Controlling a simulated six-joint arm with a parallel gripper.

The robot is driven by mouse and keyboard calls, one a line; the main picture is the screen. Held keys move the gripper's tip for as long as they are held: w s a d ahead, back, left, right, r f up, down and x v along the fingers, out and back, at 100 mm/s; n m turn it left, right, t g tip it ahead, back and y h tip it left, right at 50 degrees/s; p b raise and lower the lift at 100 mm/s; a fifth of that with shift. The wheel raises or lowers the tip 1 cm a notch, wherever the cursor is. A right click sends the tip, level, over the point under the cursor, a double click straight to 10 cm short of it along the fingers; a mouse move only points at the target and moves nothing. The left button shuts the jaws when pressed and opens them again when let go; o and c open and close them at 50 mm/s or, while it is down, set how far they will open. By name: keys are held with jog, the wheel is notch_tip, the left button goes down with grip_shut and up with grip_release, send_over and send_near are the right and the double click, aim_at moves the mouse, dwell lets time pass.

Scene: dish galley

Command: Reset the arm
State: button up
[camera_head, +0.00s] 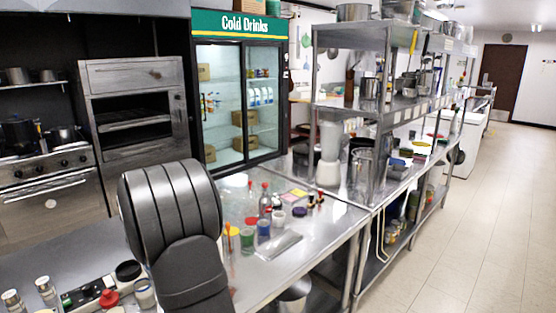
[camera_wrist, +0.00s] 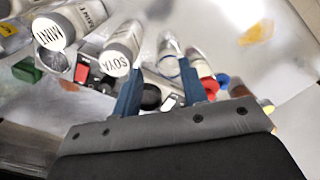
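My gripper (camera_wrist: 160,78) shows in the wrist view as two blue fingers on a grey bar. The fingers stand apart, and I see nothing held between them. Small items show beyond and between the fingertips, among them a white jar marked SOYA (camera_wrist: 119,52) close to the left finger. I cannot tell whether any of them touches a finger. In the head view my dark grey arm rises in front of the steel counter, and my gripper is hidden there.
In the wrist view a jar marked MINT (camera_wrist: 58,30) lies left of the SOYA jar. In the head view the steel counter (camera_head: 325,228) holds bottles, cups and a blender (camera_head: 328,152). A drinks fridge (camera_head: 238,88) stands behind. The tiled floor (camera_head: 480,220) at right is clear.

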jog(key=a+f, duration=0.5)
jog(key=shift+s, duration=0.3)
jog(key=w+d+r, duration=0.1)
jog(key=d+r, duration=0.8)
jog(key=d, duration=0.2)
jog(key=s+a+f, duration=0.1)
jog(key=a, duration=0.4)
jog(key=shift+s+a+f, duration=0.25)
jog(key=shift+s+f, duration=0.05)
jog(key=shift+f, duration=0.1)
